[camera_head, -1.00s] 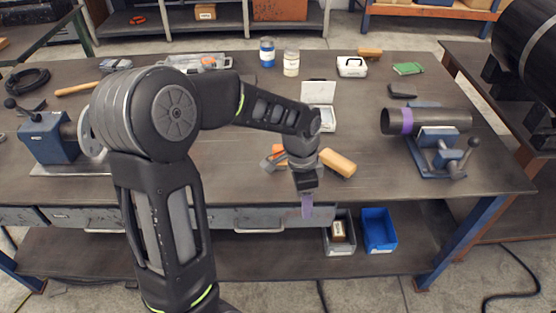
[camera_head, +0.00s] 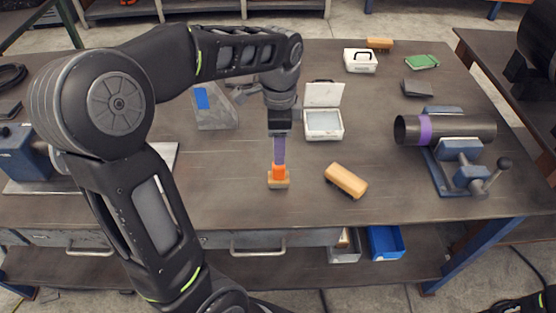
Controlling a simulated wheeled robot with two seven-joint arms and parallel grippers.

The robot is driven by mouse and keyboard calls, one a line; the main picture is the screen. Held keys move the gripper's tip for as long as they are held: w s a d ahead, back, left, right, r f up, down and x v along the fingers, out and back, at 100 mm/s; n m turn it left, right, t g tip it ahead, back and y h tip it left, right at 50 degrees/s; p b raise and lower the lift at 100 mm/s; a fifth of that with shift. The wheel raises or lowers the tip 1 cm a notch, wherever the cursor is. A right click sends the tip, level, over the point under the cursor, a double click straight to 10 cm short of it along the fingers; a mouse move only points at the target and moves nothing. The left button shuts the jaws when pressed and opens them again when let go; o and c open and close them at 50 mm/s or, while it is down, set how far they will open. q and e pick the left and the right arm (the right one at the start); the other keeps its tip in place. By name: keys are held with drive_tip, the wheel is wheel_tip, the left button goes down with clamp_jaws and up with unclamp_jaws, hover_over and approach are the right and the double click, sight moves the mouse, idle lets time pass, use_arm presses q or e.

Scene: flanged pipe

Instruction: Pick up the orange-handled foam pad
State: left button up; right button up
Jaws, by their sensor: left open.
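The orange-handled foam pad (camera_head: 278,184) stands on the workbench near its front edge, with a tan base and an orange handle on top. My left gripper (camera_head: 279,165) points straight down, its purple fingers directly over the orange handle. It is open, with the fingertips at the top of the handle. The fingers overlap in this view, so I cannot tell whether they touch or straddle the handle. My right gripper is not in view.
A tan block (camera_head: 346,181) lies just right of the pad. Behind are an open white case (camera_head: 323,123) and a grey tray (camera_head: 215,112). A dark pipe (camera_head: 462,128) sits in a blue stand at right.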

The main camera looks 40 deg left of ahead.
sight(279, 167)
use_arm(q)
drive_tip(key=shift+s+d+r, duration=0.1)
drive_tip(key=shift+s+d, duration=0.05)
drive_tip(key=shift+f, duration=1.35)
drive_tip(key=shift+s+f+p, duration=0.1)
drive_tip(key=shift+f+p, duration=0.65)
drive_tip(key=shift+f, duration=1.85)
drive_tip(key=shift+c, duration=0.3)
clamp_jaws()
